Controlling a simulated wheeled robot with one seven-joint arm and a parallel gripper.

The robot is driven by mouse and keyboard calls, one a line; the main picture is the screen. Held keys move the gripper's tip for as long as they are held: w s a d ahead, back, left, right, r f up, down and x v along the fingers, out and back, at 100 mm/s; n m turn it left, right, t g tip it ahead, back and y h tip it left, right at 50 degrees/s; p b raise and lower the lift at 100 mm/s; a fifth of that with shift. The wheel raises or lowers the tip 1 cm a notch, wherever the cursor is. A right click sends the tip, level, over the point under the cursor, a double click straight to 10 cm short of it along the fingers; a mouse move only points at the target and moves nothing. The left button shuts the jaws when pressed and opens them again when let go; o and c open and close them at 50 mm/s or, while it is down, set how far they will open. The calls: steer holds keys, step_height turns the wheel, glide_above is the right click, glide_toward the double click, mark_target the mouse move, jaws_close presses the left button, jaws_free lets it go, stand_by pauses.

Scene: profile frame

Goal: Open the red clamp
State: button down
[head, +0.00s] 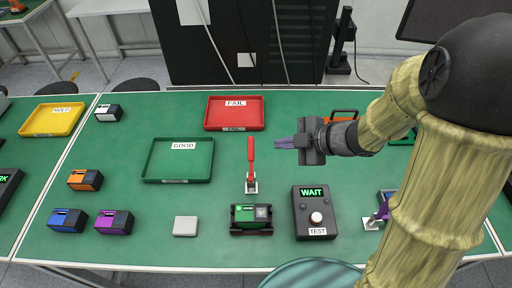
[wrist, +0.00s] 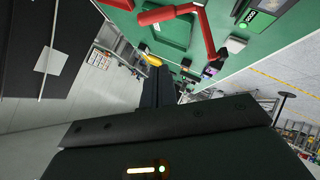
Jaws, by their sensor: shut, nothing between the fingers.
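The red clamp (head: 251,160) stands on the green table, just behind a black fixture (head: 250,230) that holds a green device (head: 246,213). Its red handle points up and away from the fixture in the head view. In the wrist view its red handle (wrist: 168,14) and bent arm cross the top. My gripper (head: 282,143) is to the right of the handle's upper end, fingers pointing left toward it, with a visible gap. The fingers are shut and empty; in the wrist view they (wrist: 156,85) show as a dark bar. Whether the clamp presses on the device is not clear.
A black box (head: 312,212) reading WAIT stands right of the fixture. A green GOOD tray (head: 178,172) and a red FAIL tray (head: 235,126) lie behind and left. A grey block (head: 185,226) sits left of the fixture. The table between the clamp and GOOD tray is clear.

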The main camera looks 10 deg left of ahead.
steer(key=shift+a+f, duration=0.1)
glide_above(251, 160)
steer(key=d, duration=0.2)
step_height(251, 160, down, 6)
steer(key=w+f, duration=0.1)
steer(key=f+p, duration=0.1)
steer(key=f, duration=0.1)
steer(key=shift+w+a, duration=0.35)
steer(key=shift+w, duration=0.05)
